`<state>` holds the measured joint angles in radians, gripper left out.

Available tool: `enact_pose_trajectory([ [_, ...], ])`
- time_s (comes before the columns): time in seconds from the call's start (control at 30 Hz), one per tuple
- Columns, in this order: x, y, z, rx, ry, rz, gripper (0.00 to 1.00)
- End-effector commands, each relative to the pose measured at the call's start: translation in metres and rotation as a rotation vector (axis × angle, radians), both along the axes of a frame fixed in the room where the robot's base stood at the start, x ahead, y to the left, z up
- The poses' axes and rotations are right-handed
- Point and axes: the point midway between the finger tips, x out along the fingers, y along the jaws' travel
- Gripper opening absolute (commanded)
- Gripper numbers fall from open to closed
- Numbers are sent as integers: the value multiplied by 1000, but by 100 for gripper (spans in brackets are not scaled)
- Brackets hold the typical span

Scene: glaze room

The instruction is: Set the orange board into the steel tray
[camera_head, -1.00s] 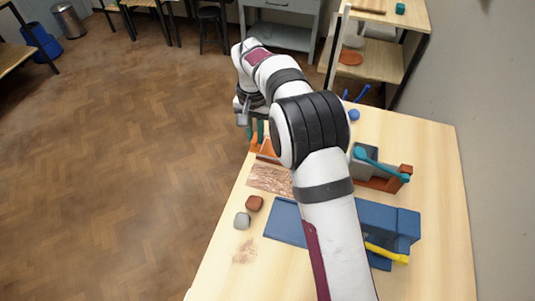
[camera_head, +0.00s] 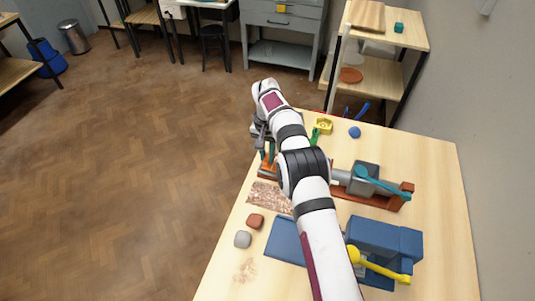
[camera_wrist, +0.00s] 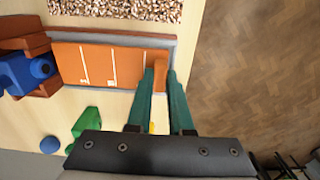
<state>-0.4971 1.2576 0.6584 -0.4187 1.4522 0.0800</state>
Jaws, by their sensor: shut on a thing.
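The orange board (camera_wrist: 100,65) has white cross lines and fills most of the wrist view's upper left. My gripper (camera_wrist: 162,74) has teal fingers and is shut on the upright orange grip at the board's right end. The steel tray (camera_wrist: 168,43) shows as a grey rim along the board's far side and right end. The board lies over the tray's area; I cannot tell whether it rests on the floor of the tray. In the head view my gripper (camera_head: 266,151) is at the table's left edge, and only a bit of the orange board (camera_head: 267,172) shows.
A speckled mat (camera_head: 267,196) lies beside the tray. A red-brown device with a teal lever (camera_head: 380,182) stands to the right. A blue machine with a yellow lever (camera_head: 385,240) is nearer. A green thing (camera_wrist: 86,122) and a blue ball (camera_head: 355,132) lie beyond.

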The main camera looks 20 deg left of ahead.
Motion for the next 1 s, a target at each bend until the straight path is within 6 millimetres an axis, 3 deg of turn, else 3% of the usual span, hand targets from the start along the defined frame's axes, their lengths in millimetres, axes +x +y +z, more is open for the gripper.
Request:
enact_pose_trajectory([
  [0.17, 0, 0, -2, 0, 0, 0, 0],
  [0.2, 0, 0, -2, 0, -1, 0, 24],
  [0.33, 0, 0, -2, 0, 0, 0, 48],
  [0.67, 0, 0, 3, 0, -1, 0, 49],
  [0.77, 1, 0, 23, 1, -4, 0, 49],
  [1.0, 1, 1, 90, 1, -4, -1, 49],
])
